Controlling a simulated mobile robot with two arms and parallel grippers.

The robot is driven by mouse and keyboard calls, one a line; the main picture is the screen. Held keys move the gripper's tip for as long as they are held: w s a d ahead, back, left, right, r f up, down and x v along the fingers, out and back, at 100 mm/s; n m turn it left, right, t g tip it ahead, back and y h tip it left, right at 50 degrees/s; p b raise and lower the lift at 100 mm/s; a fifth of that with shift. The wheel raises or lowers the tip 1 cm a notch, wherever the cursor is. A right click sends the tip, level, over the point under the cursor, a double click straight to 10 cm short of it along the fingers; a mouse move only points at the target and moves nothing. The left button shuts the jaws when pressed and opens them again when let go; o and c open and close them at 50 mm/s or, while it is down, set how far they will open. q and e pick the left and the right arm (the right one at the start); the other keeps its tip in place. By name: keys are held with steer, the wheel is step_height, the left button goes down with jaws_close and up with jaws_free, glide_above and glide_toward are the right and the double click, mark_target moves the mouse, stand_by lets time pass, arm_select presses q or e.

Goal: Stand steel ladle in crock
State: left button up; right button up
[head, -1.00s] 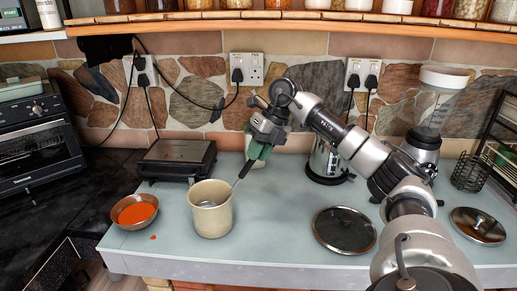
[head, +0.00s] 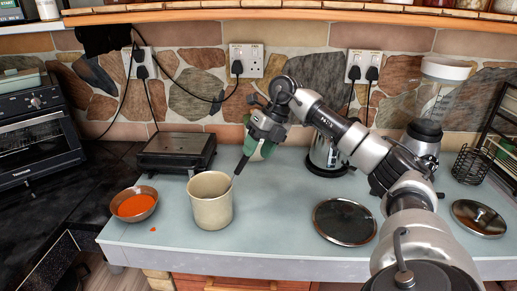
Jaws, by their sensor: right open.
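The cream crock (head: 210,205) stands upright on the pale counter, left of centre. The steel ladle (head: 242,164) leans over the crock's right rim, its dark handle slanting up to the right. Its bowl is hidden, apparently down inside the crock. My right gripper (head: 259,146), with green fingers, is open at the upper end of the handle, above and right of the crock. Whether a finger still touches the handle is hard to tell. My left gripper is out of view.
An orange-filled bowl (head: 134,206) stands left of the crock, a black grill (head: 176,152) behind it. A kettle (head: 327,155) and a blender (head: 424,140) stand at the back. Two lids (head: 344,222) (head: 479,218) lie to the right. The counter in front of the grippers is clear.

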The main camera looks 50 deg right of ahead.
steer(key=v, duration=1)
steer(key=shift+d+r, duration=0.2)
steer(key=shift+r, duration=0.15)
